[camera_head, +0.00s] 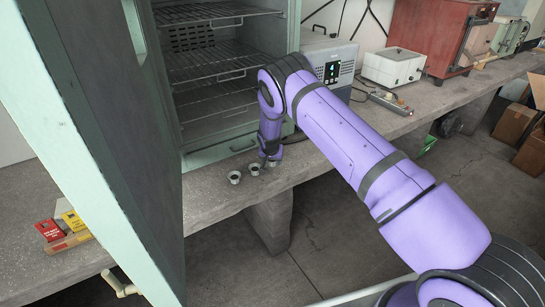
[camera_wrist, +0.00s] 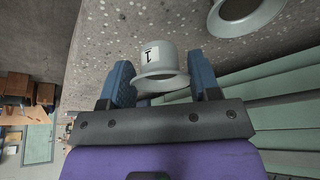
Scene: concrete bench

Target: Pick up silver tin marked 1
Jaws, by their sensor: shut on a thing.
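The silver tin marked 1 (camera_wrist: 160,58) sits between the two blue fingers of my gripper (camera_wrist: 161,72) in the wrist view, its white label facing the camera. My gripper is shut on it. In the camera_head view my gripper (camera_head: 271,157) points down at the front of the bench, by the oven's foot. The held tin is mostly hidden there, and I cannot tell whether it touches the bench. A second tin (camera_wrist: 246,14) is close beside it, with no mark visible.
Two small tins, one at the left (camera_head: 234,177) and one nearer my gripper (camera_head: 254,170), stand on the concrete bench (camera_head: 215,203). The open oven (camera_head: 222,146) is behind, its green door (camera_head: 110,150) at left. Red and yellow boxes (camera_head: 62,228) lie beyond the door.

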